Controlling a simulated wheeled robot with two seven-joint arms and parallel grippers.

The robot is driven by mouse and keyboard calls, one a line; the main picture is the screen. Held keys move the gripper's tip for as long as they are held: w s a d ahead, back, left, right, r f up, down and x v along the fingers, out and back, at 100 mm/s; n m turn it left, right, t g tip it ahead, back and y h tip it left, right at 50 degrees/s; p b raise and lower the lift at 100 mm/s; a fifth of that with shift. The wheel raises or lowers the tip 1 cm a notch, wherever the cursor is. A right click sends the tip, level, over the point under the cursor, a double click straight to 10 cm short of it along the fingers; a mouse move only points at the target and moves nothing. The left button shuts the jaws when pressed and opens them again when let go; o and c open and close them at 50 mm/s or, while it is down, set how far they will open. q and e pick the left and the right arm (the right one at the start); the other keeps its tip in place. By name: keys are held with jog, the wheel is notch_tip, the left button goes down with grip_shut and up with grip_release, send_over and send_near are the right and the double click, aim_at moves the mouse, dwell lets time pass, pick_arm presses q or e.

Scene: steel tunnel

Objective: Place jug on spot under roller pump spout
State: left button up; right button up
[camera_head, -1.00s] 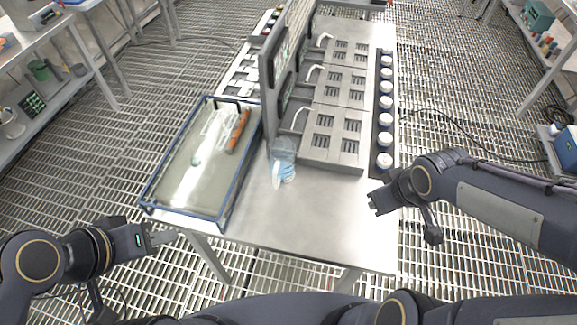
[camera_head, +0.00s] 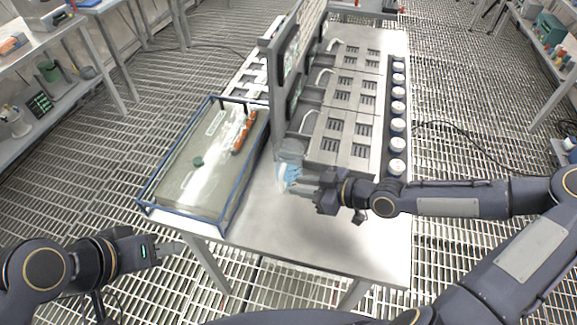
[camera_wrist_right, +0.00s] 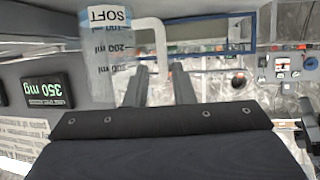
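The jug (camera_head: 287,173), clear with blue on it, stands on the steel table just in front of the upright panel. In the right wrist view the jug (camera_wrist_right: 107,68) shows a "SOFT" label and ml marks, left of my fingers. My right gripper (camera_head: 303,188) is beside the jug at its near right, partly covering it in the head view.
A blue-framed tank (camera_head: 185,215) with orange items fills the table's left side. Grey slotted blocks (camera_head: 340,135) and a row of white-capped jars (camera_head: 397,145) are on the right. The table's front is clear. A display reading 350 (camera_wrist_right: 47,91) shows in the right wrist view.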

aim_at(281, 192)
jog(key=shift+x, duration=3.2)
jog(key=shift+s+a+r, duration=0.1)
jog(key=shift+r, duration=0.05)
grip_shut()
